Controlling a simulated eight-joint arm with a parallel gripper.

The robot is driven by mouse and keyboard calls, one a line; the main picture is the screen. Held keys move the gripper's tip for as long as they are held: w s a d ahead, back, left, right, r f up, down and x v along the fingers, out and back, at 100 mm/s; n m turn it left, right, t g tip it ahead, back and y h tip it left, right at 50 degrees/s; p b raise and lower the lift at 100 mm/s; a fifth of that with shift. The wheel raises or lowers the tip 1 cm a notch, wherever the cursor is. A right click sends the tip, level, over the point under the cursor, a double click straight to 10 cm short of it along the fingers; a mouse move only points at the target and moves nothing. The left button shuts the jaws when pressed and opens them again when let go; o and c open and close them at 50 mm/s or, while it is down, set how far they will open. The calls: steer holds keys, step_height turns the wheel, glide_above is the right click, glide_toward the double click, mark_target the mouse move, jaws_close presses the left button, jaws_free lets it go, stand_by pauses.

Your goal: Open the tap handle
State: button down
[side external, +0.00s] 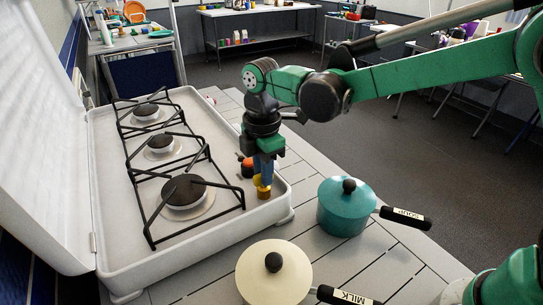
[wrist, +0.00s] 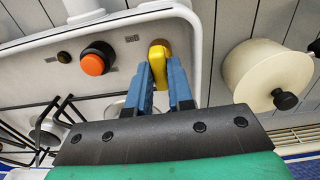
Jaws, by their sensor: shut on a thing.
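The tap handle (wrist: 158,62) is a yellow lever on the front panel of the white stove, beside an orange knob (wrist: 93,64). In the side external view the yellow handle (side external: 263,190) shows just below my fingertips at the stove's near right corner. My gripper (side external: 264,172) points down there, its blue fingers shut on the handle. In the wrist view the fingers of my gripper (wrist: 163,75) lie on either side of the handle's lower end, hiding part of it.
The stove (side external: 112,185) has several burners under black grates. A teal pot (side external: 340,215) labelled SOUP and a cream pot (side external: 262,280) labelled MILK stand on the slatted table (side external: 325,260), right of the stove. The orange knob is close beside my gripper.

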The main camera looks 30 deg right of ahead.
steer(key=c, duration=0.8)
jaws_free()
steer(key=shift+r, duration=2.85)
steer(key=shift+d, duration=0.1)
steer(key=s+d+m+t, duration=0.2)
steer(key=s+d+m, duration=0.1)
steer(key=d+m, duration=0.1)
steer(key=s+d+m+t, duration=0.2)
steer(key=s+d+m, duration=0.1)
steer(key=m, duration=0.4)
steer(key=s+d+m+t, duration=0.2)
steer(key=s+d+m, duration=0.2)
steer(key=m, duration=0.1)
steer(key=shift+d+r+m+t, duration=0.1)
steer(key=shift+d+m+t, duration=0.2)
steer(key=shift+d+m, duration=0.1)
steer(key=shift+s+d+f+m+t, duration=0.3)
steer(key=shift+s+f+m, duration=0.1)
steer(key=shift+m, duration=0.3)
